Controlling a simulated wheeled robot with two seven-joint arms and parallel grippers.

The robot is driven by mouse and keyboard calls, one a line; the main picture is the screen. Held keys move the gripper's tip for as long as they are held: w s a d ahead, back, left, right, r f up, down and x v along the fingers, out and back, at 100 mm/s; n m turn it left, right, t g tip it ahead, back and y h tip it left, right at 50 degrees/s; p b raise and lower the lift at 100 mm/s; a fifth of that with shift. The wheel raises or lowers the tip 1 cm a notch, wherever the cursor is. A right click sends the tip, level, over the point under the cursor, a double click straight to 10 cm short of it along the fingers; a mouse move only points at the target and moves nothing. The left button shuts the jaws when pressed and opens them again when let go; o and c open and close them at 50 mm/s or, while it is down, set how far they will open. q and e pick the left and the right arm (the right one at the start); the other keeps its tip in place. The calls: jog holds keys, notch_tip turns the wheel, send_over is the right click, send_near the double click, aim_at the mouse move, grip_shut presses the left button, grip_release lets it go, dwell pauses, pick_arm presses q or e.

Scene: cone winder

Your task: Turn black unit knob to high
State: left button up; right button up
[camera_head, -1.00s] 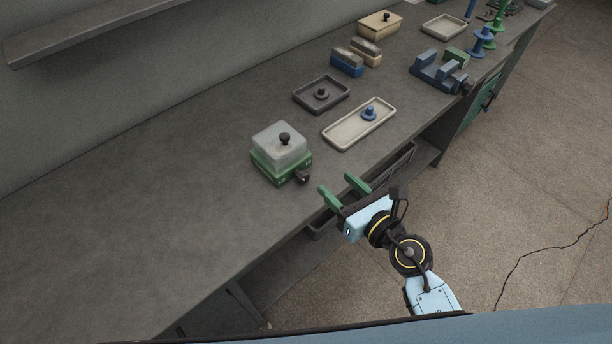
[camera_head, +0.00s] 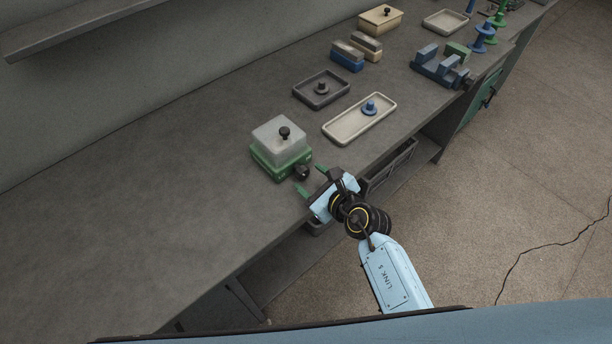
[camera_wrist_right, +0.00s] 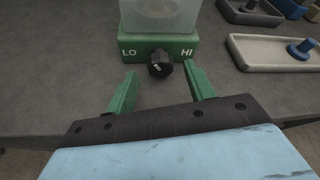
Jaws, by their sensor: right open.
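A green unit (camera_head: 278,167) with a clear cover and a black knob on top stands near the table's front edge. Its front black knob (camera_head: 302,172) sits between the letters LO and HI in the right wrist view (camera_wrist_right: 160,64). A small pale mark shows on the knob's face; which way it points is hard to tell. My right gripper (camera_head: 310,179) is open, in front of the knob. In the right wrist view its green fingers (camera_wrist_right: 160,84) stand left and right of the knob, with a gap on each side. My left gripper is not in view.
A cream tray (camera_head: 335,138) with a blue piece lies right of the unit, and a dark tray (camera_head: 300,97) lies behind. Blue blocks (camera_head: 428,66) stand farther right. The table left of the unit is clear. A dark bin (camera_head: 390,172) sits below the edge.

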aim_at(300, 171)
jog(key=shift+b+x, duration=0.3)
jog(key=shift+x, duration=1.2)
jog(key=c, duration=1)
jog(key=shift+o, duration=0.2)
